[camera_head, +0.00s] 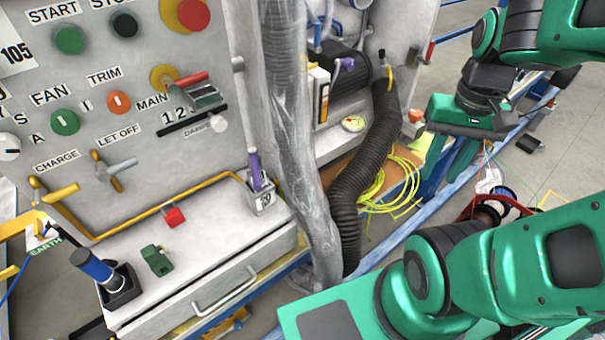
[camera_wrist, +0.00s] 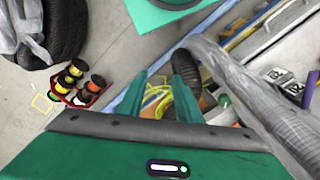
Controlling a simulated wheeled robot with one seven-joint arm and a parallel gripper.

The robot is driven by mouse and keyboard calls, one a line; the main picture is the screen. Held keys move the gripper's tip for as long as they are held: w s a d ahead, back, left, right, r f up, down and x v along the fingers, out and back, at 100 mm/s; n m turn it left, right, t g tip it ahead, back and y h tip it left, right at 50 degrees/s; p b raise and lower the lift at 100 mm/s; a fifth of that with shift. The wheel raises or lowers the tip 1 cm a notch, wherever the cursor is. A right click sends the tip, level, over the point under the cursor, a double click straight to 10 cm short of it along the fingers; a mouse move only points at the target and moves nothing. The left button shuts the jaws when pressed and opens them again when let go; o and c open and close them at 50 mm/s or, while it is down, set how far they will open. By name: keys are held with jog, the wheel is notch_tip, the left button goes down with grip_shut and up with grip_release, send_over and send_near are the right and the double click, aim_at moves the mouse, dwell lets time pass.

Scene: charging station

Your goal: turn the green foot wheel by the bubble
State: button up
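A small round disc (camera_head: 354,123) with yellow-green and red markings lies on the grey ledge behind the black ribbed hose; it may be the bubble. A small green round piece shows beside the hose in the wrist view (camera_wrist: 224,101); I cannot tell whether it is the foot wheel. No green foot wheel can be made out clearly in the head view. My gripper (camera_head: 441,176) is to the right of the disc and the hose, apart from both. It points downward with its two green fingers spread and nothing between them, as the wrist view also shows (camera_wrist: 163,75).
The black ribbed hose (camera_head: 369,150) and a plastic-wrapped pipe (camera_head: 293,120) stand between the panel and my arm.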

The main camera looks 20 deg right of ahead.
jog(key=o, duration=0.3)
jog(key=shift+o, duration=1.4)
jog(key=shift+s+r, duration=0.25)
jog(key=shift+s, duration=0.05)
jog(key=w+a+f+n+y, duration=0.1)
jog(key=w+a+f+n, duration=0.1)
jog(key=w+f+n, duration=0.35)
jog(key=w+a+f+n, duration=0.2)
jog(key=w+n, duration=0.5)
jog(key=w, duration=0.4)
jog(key=w+a+f+n+y, duration=0.1)
jog(key=w+a+f+n, duration=0.2)
jog(key=w+n, duration=0.5)
jog(key=w+a+f+n, duration=0.2)
jog(key=a+f, duration=0.1)
jog(key=f, duration=0.3)
jog(key=w+a+f+n+y, duration=0.1)
jog(key=w+a+f, duration=0.1)
jog(key=f, duration=0.4)
jog(key=w+a+f+n+y, duration=0.1)
jog(key=w+a+f+n, duration=0.1)
jog(key=a+f, duration=0.3)
jog(key=shift+w+f+n+g, duration=0.35)
jog(key=shift+w+f, duration=0.15)
jog(key=shift+f, duration=0.15)
jog(key=c, duration=0.8)
